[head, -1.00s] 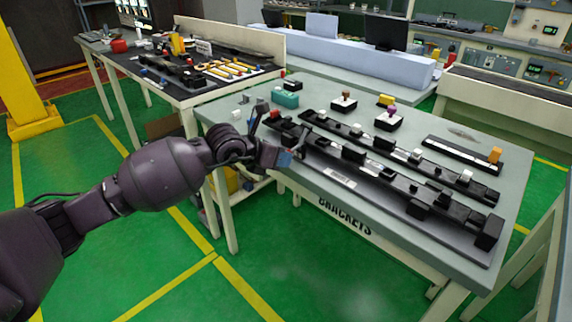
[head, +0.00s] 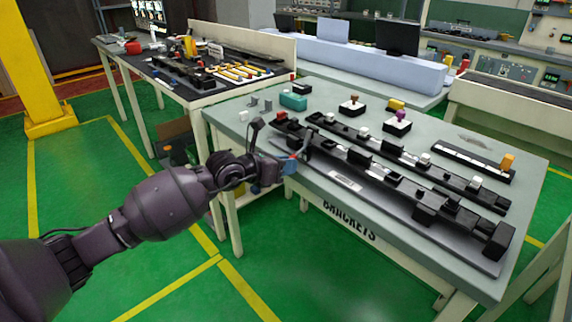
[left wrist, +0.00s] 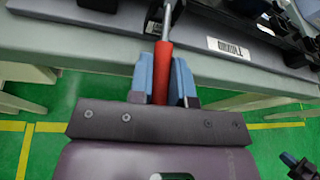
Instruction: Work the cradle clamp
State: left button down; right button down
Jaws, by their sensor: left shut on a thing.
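The front long black cradle (head: 385,184) runs along the near edge of the grey table, with dark blocks along it. At its left end is the clamp, whose red handle (left wrist: 163,72) on a metal rod (left wrist: 170,15) points toward me in the left wrist view. My left gripper (head: 289,164) is at that end, just off the table's edge. Its blue fingers (left wrist: 162,85) are shut around the red handle, one on each side. In the head view the fingers hide most of the handle.
A second black rail (head: 405,158) lies behind the front one. A teal block (head: 293,101), small boxes with knobs, and a strip with an orange block (head: 507,161) stand behind. A dark-topped bench (head: 205,93) with tools is at left. Green floor in front is clear.

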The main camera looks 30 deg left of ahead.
pick_arm(q)
jog(key=c, duration=1.1)
grip_release()
jog(key=p+v, duration=0.2)
jog(key=v, duration=0.8)
jog(key=shift+s+a+r, duration=0.1)
jog(key=shift+s+a, duration=0.1)
jog(key=shift+s, duration=0.1)
